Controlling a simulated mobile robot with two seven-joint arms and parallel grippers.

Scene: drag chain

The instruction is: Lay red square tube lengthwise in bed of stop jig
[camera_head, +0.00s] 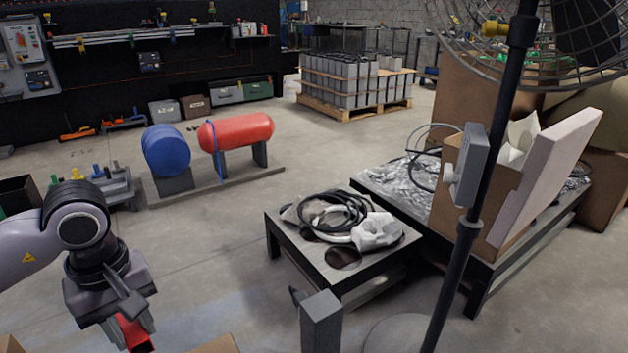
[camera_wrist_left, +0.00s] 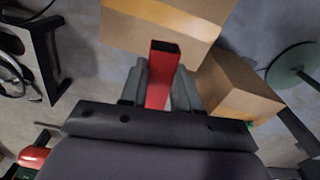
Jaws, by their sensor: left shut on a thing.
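My left gripper (camera_head: 131,335) is at the lower left of the head view. It is shut on the red square tube (camera_head: 134,336), which shows only in part at the bottom edge. In the left wrist view the tube (camera_wrist_left: 161,76) sits between the two grey fingers (camera_wrist_left: 159,88), with its open square end pointing away from the palm. Cardboard boxes lie beyond the tube end in that view; I cannot tell the gap between them. The stop jig is not seen in either view. My right gripper is not in view.
A cardboard box (camera_wrist_left: 185,18) is ahead of the tube, and another box (camera_wrist_left: 238,90) is to its right. A low black table (camera_head: 375,255) with cables stands at centre right. A fan pole (camera_head: 470,200) stands in front of it. Open floor (camera_head: 215,260) lies right of my left arm.

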